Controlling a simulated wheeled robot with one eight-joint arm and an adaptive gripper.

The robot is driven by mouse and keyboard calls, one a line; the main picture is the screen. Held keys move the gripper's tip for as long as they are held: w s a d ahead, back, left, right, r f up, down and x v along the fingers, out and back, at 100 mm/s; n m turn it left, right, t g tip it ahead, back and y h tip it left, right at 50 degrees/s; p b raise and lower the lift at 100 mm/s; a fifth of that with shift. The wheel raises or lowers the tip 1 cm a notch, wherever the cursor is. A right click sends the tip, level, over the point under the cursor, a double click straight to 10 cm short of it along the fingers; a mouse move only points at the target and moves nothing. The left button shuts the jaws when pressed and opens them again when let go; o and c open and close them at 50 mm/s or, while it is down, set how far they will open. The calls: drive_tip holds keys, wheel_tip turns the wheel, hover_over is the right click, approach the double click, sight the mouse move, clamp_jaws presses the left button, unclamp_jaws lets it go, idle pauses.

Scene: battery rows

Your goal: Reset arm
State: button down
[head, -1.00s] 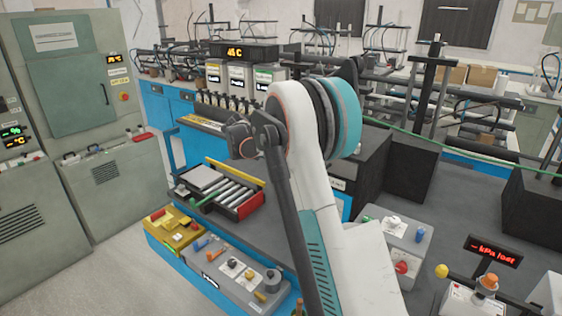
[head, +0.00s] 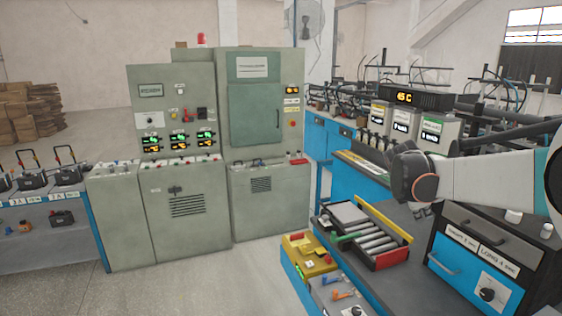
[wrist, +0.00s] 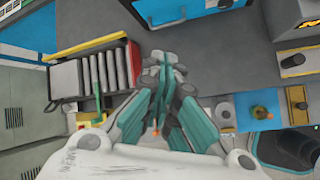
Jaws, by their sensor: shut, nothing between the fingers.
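My gripper (wrist: 160,62) is shut and empty in the wrist view, its teal and grey fingers together above the dark grey bench (wrist: 200,55). In the head view my arm comes in from the right edge, its white link roughly level. The gripper (head: 420,212) shows only in small part below the dark wrist joint, right of the roller tray. The roller tray (head: 372,238) with its red end and yellow bar lies on the bench. It also shows at the left in the wrist view (wrist: 100,70).
Grey-green control cabinets (head: 265,150) stand left of centre. A drawer unit (head: 490,255) sits close below my arm. A yellow box (head: 308,256) is at the bench's front edge. Batteries stand on a blue rack (head: 60,205) at the far left. Open floor (head: 205,285) lies between rack and bench.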

drive_tip(key=s+a+f+m+t+y+b, duration=0.1)
drive_tip(key=s+a+m, duration=0.4)
drive_tip(key=s, duration=0.6)
drive_tip(key=s+a+f+m+t+y+b, duration=0.1)
drive_tip(key=s+a+f+m+y+b, duration=0.1)
drive_tip(key=s+a+f+m, duration=0.3)
drive_tip(key=s+a+f+m+t+y+b, duration=0.1)
drive_tip(key=s+a+m, duration=0.5)
drive_tip(key=s, duration=1.1)
drive_tip(key=a+f+y+b, duration=0.1)
drive_tip(key=a+f+y, duration=0.1)
drive_tip(key=a, duration=0.2)
drive_tip(key=shift+s+f+m, duration=0.2)
drive_tip(key=shift+f+m, duration=0.1)
drive_tip(key=shift+f, duration=0.1)
drive_tip(key=shift+a, duration=0.1)
